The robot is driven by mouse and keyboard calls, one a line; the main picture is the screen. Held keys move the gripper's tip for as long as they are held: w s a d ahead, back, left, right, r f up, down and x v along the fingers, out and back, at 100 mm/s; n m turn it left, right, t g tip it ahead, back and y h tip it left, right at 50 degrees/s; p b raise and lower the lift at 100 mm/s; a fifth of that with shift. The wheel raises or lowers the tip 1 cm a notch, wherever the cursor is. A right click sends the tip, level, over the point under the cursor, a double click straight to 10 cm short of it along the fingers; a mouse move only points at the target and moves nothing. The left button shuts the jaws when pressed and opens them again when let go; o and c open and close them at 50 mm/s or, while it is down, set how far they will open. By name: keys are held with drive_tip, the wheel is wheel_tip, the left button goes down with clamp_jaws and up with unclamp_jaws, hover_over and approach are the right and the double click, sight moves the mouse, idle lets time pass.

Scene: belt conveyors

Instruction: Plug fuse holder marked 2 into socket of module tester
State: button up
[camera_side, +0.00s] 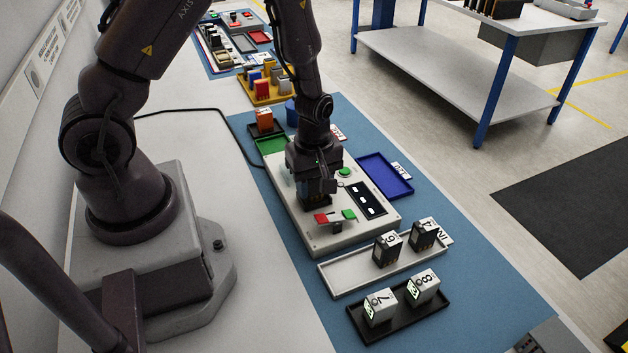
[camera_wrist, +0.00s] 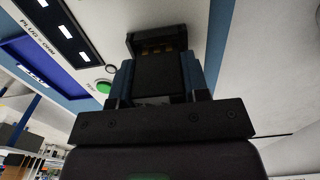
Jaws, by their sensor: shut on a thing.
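My gripper (camera_side: 316,188) is over the light grey module tester (camera_side: 318,240), pointing down, low above its top face. In the wrist view my gripper (camera_wrist: 157,78) is shut on a dark block, a fuse holder (camera_wrist: 158,72), held between both fingers. Its number does not show. A dark frame with small gold patches (camera_wrist: 155,46) is at the block's far end. I cannot tell whether it is the socket or part of the holder, nor whether the holder is seated. The tester's black panel with white windows (camera_side: 367,199) is to the right of my gripper.
A white tray (camera_side: 342,284) in front holds holders marked 6 (camera_side: 387,249) and 4 (camera_side: 423,236). A black tray (camera_side: 403,331) holds ones marked 7 (camera_side: 379,306) and 8 (camera_side: 423,287). A blue tray (camera_side: 391,187) and a green tray (camera_side: 271,145) look empty. Red (camera_side: 321,219) and green buttons (camera_side: 349,214) stand on the tester.

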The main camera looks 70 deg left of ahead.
drive_tip(key=shift+f, duration=0.5)
idle(0.5)
drive_tip(key=o, duration=1)
drive_tip(key=shift+c, duration=0.2)
drive_tip(key=shift+w, duration=0.1)
drive_tip(key=shift+c, duration=0.2)
drive_tip(key=shift+c, duration=1.3)
